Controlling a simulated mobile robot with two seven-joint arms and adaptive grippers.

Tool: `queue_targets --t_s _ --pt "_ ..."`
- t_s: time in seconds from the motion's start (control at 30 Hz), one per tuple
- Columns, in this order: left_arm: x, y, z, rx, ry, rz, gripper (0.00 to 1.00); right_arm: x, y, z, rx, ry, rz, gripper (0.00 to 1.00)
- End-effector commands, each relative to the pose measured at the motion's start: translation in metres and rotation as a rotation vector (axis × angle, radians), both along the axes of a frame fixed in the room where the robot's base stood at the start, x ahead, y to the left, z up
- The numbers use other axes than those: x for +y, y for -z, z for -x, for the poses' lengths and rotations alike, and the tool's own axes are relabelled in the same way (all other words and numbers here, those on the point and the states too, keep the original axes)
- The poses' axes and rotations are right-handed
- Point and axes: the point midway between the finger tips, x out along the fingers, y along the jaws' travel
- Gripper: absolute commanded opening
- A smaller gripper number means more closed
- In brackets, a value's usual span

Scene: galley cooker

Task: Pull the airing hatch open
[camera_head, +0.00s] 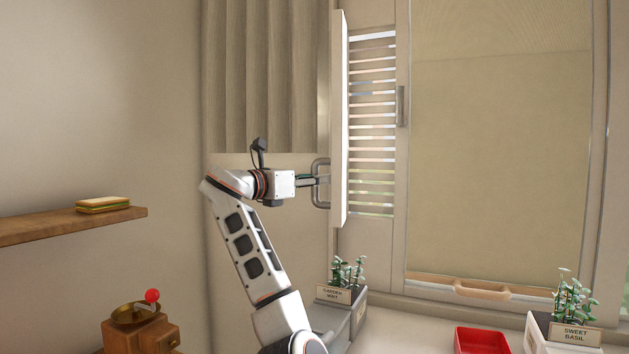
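The airing hatch (339,120) is a narrow pale panel seen nearly edge-on. It stands swung out from the window frame, and the slatted opening (372,125) behind it is exposed. Its grey bar handle (321,200) is on the panel's left side. My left gripper (316,181) reaches the handle from the left, its narrow fingers close together at the bar. It looks shut on the handle, though the fingertips are small here. My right gripper is not in view.
A planter of garden mint (334,293) stands below the hatch, close to my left arm. A red tray (481,341) and a sweet basil planter (562,330) are at right. A shelf with a sandwich (103,204) and a coffee grinder (140,330) are at left. A blind covers the window (500,150).

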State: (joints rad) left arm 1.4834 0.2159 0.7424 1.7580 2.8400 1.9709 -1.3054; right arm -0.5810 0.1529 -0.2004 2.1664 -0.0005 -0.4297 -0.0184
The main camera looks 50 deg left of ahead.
Motion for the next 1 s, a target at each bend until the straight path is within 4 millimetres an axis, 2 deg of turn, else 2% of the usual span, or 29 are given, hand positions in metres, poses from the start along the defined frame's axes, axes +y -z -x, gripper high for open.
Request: queue_targets --t_s 0.17,0.27,0.7,0.83,1.0 --pt "0.000 0.000 0.004 0.000 -0.001 0.000 0.30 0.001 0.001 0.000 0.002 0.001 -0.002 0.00" --pt "0.001 0.000 0.014 0.000 -0.004 -0.001 0.30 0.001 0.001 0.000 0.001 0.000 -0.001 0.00" --pt "-0.003 0.000 0.098 0.000 -0.003 -0.003 0.30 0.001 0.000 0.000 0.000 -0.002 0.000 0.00" --pt "-0.004 0.000 0.112 -0.001 -0.003 -0.001 0.30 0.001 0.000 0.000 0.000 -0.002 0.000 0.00" --pt "-0.005 0.000 0.120 0.000 -0.001 0.000 0.30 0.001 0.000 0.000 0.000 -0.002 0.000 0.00"
